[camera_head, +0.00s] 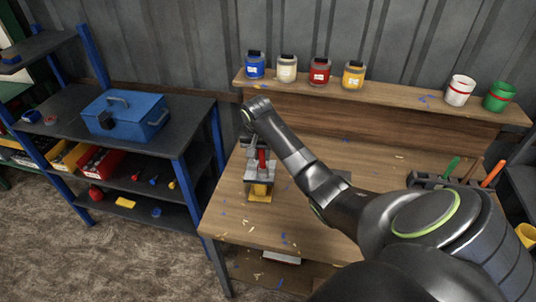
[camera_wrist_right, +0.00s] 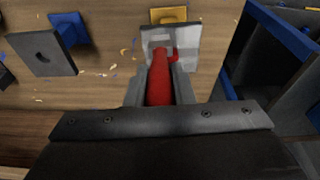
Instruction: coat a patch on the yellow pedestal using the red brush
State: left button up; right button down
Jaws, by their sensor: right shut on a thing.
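The yellow pedestal (camera_head: 260,197) stands near the left edge of the wooden workbench, with a grey plate (camera_head: 258,189) on it. In the right wrist view its yellow part (camera_wrist_right: 168,15) shows beyond the plate (camera_wrist_right: 186,44). My right gripper (camera_wrist_right: 160,88) is shut on the red brush (camera_wrist_right: 161,75), which also shows in the head view (camera_head: 263,160). The brush's far end lies over the grey plate; I cannot tell whether it touches. My left gripper is not in view.
In the right wrist view, a blue pedestal (camera_wrist_right: 68,28) with a dark grey plate (camera_wrist_right: 42,53) stands to the left. Several paint jars (camera_head: 319,71) line the back shelf (camera_head: 400,93). A blue toolbox (camera_head: 125,116) sits on the left rack. The bench front (camera_head: 255,228) holds only small scraps.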

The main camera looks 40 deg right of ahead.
jog(key=shift+w+a, duration=2.45)
jog(key=shift+a, duration=0.05)
jog(key=s+d, duration=0.7)
jog(key=shift+w, duration=0.1)
jog(key=shift+r, duration=2.5)
